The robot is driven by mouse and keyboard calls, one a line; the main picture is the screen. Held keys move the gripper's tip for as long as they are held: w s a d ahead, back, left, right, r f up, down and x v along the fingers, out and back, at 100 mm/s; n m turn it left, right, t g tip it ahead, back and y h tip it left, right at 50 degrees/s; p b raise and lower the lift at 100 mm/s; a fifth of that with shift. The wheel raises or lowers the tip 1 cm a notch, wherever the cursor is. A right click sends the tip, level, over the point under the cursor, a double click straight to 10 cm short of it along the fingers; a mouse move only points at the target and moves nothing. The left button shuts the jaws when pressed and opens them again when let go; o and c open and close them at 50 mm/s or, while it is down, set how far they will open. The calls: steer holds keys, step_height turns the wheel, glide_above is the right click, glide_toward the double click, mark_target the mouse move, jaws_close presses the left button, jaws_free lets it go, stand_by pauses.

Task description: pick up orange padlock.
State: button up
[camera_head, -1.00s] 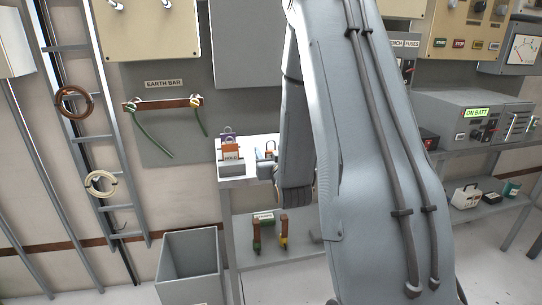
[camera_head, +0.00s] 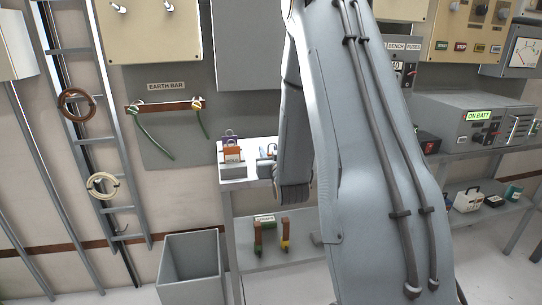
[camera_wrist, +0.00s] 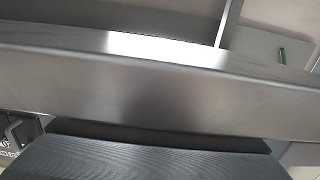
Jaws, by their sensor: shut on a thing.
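An orange padlock (camera_head: 232,152) shows in the head view on the left end of the bench, just behind a grey block marked HOLD (camera_head: 232,161). A purple padlock (camera_head: 229,139) is behind it. In the head view my arm hides most of my gripper, to the right of the padlocks. In the wrist view a dark ridged part of my gripper (camera_wrist: 150,158) fills the bottom, close to a broad grey metal bar (camera_wrist: 150,85). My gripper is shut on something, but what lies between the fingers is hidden. A dark thing with a grey loop (camera_wrist: 16,130) shows at lower left.
The bench (camera_head: 255,147) has a lower shelf (camera_head: 262,256) with brown and green items. A grey bin (camera_head: 190,264) stands at the left front. The earth bar (camera_head: 165,104) with green cables is on the wall. Equipment marked ON BATT (camera_head: 470,135) fills the right.

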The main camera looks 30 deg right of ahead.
step_height(320, 180, up, 10)
steer(key=shift+p, duration=0.35)
stand_by(0.8)
